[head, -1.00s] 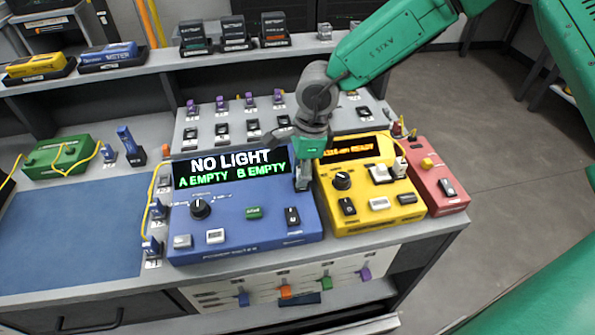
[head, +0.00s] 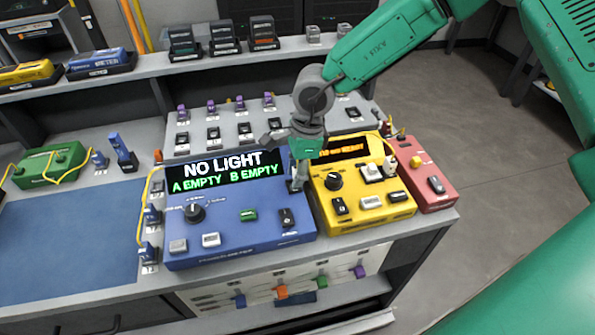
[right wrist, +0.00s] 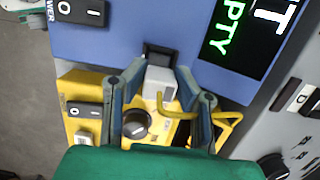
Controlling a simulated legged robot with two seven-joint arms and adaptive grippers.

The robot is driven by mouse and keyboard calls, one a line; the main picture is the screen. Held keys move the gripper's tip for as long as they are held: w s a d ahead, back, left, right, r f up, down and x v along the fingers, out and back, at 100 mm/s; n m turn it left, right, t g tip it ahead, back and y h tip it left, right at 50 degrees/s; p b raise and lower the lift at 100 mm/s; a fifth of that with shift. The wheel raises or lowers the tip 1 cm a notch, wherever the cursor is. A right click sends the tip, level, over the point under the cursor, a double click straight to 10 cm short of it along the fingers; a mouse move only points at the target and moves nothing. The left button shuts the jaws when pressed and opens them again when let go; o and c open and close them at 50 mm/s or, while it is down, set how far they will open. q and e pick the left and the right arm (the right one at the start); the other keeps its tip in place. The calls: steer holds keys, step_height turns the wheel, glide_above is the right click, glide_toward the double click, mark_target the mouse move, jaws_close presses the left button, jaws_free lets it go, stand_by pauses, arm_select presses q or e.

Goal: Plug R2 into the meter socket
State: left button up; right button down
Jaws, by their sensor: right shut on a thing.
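The blue meter (head: 238,236) stands on the bench, its display (head: 225,170) reading NO LIGHT, A EMPTY, B EMPTY. My right gripper (head: 297,184) points down at the meter's right side, by the yellow device. In the right wrist view its fingers (right wrist: 160,72) are shut on a light grey plug (right wrist: 159,82) with a yellow lead. The plug's far end is at a black socket (right wrist: 158,54) on the meter's edge; I cannot tell whether it is seated. No R2 label is readable. My left gripper is not in view.
The yellow device (head: 372,213) sits close to the meter's right, with a red box (head: 432,190) beyond. Small plugs (head: 150,216) with a yellow cable stand left of the meter. The blue mat (head: 70,245) is clear.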

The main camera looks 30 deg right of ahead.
steer(key=shift+a+f, duration=0.25)
steer(key=shift+f, duration=0.05)
steer(key=shift+s+d+f, duration=0.2)
steer(key=shift+d+f, duration=0.05)
steer(key=shift+f, duration=0.45)
steer(key=c, duration=1.2)
jaws_free()
steer(key=shift+w+d, duration=0.15)
steer(key=shift+d, duration=0.1)
steer(key=shift+d+r, duration=0.1)
steer(key=shift+r, duration=0.4)
steer(key=r, duration=0.6)
steer(key=shift+d+r, duration=0.25)
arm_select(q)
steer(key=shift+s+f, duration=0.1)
arm_select(e)
steer(key=r, duration=0.1)
steer(key=d+r, duration=0.2)
steer(key=r, duration=0.1)
steer(key=shift+a, duration=0.1)
